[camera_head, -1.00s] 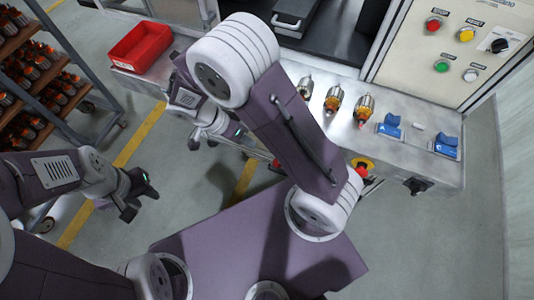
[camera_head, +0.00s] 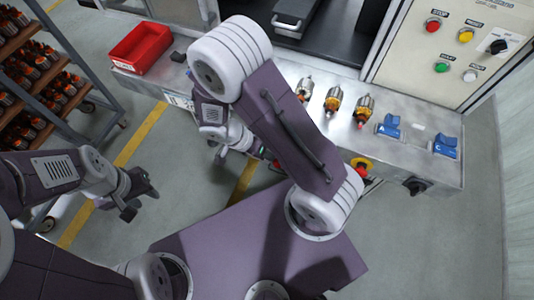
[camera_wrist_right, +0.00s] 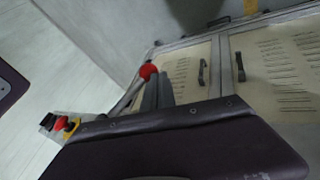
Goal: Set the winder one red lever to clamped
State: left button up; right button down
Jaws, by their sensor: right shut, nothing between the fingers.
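The red lever shows in the right wrist view as a red ball knob (camera_wrist_right: 148,71) on a slanted metal rod at the machine's front, above the cabinet doors. In the head view a small red spot (camera_head: 277,164), probably this knob, shows beside my right upper arm. My right gripper (camera_head: 262,153) is shut and empty close to it, partly hidden by that arm. In the right wrist view its dark fingers (camera_wrist_right: 158,92) lie just below and right of the knob; contact cannot be told. My left gripper (camera_head: 143,203) is open and empty over the floor at left.
A red-and-yellow emergency stop (camera_head: 361,166) sits on the machine's front edge. Several armatures (camera_head: 333,101) and blue fixtures (camera_head: 389,126) stand on the bench. A red bin (camera_head: 141,47) and a rack of parts (camera_head: 40,85) are at left. Cabinet doors (camera_wrist_right: 272,70) have dark handles.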

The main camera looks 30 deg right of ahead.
aim_at(274, 163)
jog(key=f+g+h+b, duration=0.1)
jog(key=s+d+f+g+h+b, duration=0.2)
jog(key=b, duration=0.1)
jog(key=shift+s+f+n, duration=0.2)
jog(key=shift+n, duration=0.2)
jog(key=shift+s+d+f+n+g+h+b, duration=0.2)
jog(key=shift+s+d+n+g+h+b, duration=0.1)
jog(key=shift+s+d+g+h+b, duration=0.6)
jog(key=shift+s+d+f+n+g+h+b, duration=0.15)
jog(key=shift+s+d+n+g+h+b, duration=0.15)
jog(key=shift+s+d+g+h+b, duration=0.55)
jog(key=shift+a+g+h, duration=0.25)
jog(key=shift+h, duration=0.2)
